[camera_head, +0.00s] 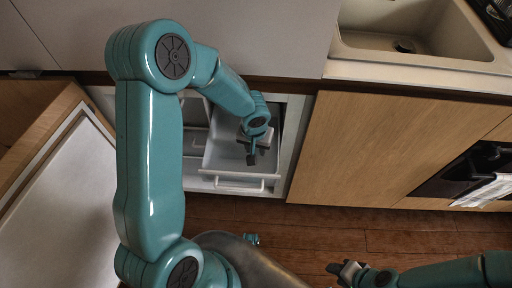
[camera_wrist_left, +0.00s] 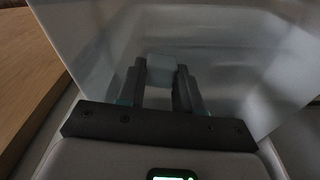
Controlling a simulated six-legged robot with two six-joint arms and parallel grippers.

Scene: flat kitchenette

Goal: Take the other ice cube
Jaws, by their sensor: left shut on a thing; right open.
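An ice cube (camera_wrist_left: 161,70), pale and box-shaped, sits between the fingertips of my left gripper (camera_wrist_left: 160,84) in the left wrist view. The gripper is shut on it. In the head view my left gripper (camera_head: 251,158) reaches down into an open white drawer (camera_head: 225,160) of the low freezer; the cube cannot be made out there. The drawer's pale walls (camera_wrist_left: 235,60) surround the gripper in the wrist view. No second cube shows. My right gripper (camera_head: 347,269) is open and empty over the wooden floor at the lower right.
The open fridge door (camera_head: 62,195) stands at the left. A wooden cabinet front (camera_head: 365,150) is right of the freezer, with a sink (camera_head: 400,30) above it. A dark oven with a towel (camera_head: 485,192) is at the far right. The floor (camera_head: 350,228) is clear.

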